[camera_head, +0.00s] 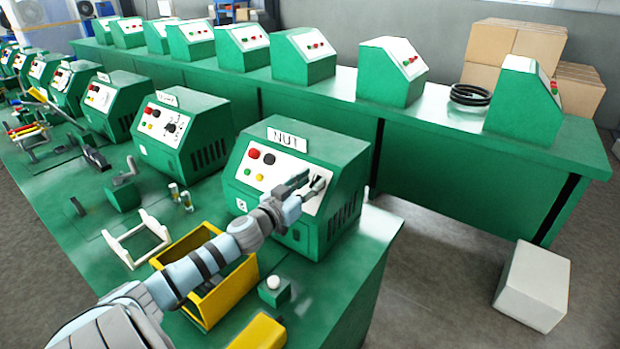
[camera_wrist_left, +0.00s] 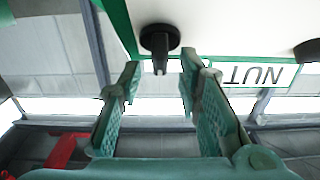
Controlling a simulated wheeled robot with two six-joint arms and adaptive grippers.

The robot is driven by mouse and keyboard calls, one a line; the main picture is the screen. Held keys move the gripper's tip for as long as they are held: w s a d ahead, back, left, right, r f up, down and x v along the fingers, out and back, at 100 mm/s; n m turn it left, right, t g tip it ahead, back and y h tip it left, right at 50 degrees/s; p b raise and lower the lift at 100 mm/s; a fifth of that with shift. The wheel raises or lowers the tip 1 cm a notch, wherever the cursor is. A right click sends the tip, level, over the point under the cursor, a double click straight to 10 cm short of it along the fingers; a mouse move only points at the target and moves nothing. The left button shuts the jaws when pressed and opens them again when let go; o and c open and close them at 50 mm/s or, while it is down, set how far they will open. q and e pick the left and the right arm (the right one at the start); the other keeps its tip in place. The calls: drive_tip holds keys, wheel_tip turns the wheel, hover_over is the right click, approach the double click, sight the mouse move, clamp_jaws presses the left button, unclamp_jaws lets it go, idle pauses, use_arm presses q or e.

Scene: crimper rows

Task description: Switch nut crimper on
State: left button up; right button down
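The nut crimper (camera_head: 327,160) is a green box with a white sloping panel and a "NUT" sign (camera_head: 287,139) on top. Its panel has red, black, yellow and green buttons at the left. My left gripper (camera_head: 314,184) is at the right part of this panel, open and empty. In the left wrist view, a black rotary knob (camera_wrist_left: 160,41) stands out from the panel, in line with the gap between the two open fingers (camera_wrist_left: 157,83). I cannot tell whether they touch it. The "NUT" sign (camera_wrist_left: 254,75) shows upside down there. My right gripper is in neither view.
A similar green machine (camera_head: 183,133) stands left of the nut crimper. A yellow bin (camera_head: 230,292) lies below my left arm, and a small green block with a white button (camera_head: 274,290) is near it. Another green table (camera_head: 455,178) runs behind, with a floor gap between.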

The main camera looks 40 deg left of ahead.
use_arm(q)
drive_tip(key=shift+w+f, duration=0.1)
drive_tip(key=shift+w, duration=0.1)
clamp_jaws()
